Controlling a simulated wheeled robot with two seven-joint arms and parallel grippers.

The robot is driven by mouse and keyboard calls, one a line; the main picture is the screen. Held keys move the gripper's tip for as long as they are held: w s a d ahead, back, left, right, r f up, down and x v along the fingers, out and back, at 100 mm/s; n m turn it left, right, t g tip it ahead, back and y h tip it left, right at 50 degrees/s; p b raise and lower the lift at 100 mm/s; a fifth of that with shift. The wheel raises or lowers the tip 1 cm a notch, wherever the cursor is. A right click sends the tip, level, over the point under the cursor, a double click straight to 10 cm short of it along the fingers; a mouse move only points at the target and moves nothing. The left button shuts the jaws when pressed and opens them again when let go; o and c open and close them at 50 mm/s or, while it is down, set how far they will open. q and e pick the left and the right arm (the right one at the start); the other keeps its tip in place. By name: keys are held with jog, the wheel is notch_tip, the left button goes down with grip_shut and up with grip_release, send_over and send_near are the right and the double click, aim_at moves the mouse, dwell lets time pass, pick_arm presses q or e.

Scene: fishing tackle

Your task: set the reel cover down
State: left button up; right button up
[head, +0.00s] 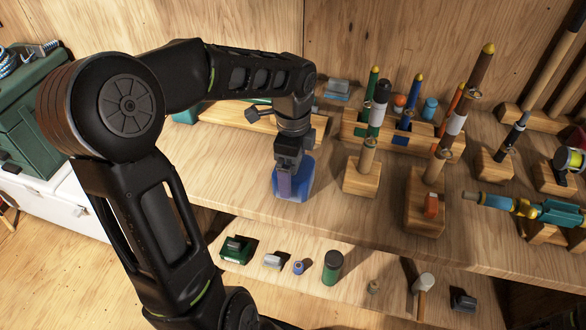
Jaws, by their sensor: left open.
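A blue, rounded object that looks like the reel cover (304,188) rests on the wooden bench top near its front edge. My left gripper (287,184) points down at it, with its open fingers in front of and over the cover. The gripper and wrist hide part of the cover, and I cannot tell whether the fingers touch it. My right gripper is not in view.
Wooden blocks with upright rod parts (362,178) stand right of the cover. A rack of floats (392,137) is behind them. A teal reel and rod (545,208) lies at the right. A lower shelf (350,297) holds several small items. Bench room is clear left of the cover.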

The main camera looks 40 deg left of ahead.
pick_arm(q)
notch_tip(320, 180, up, 11)
jog(key=shift+r, duration=0.15)
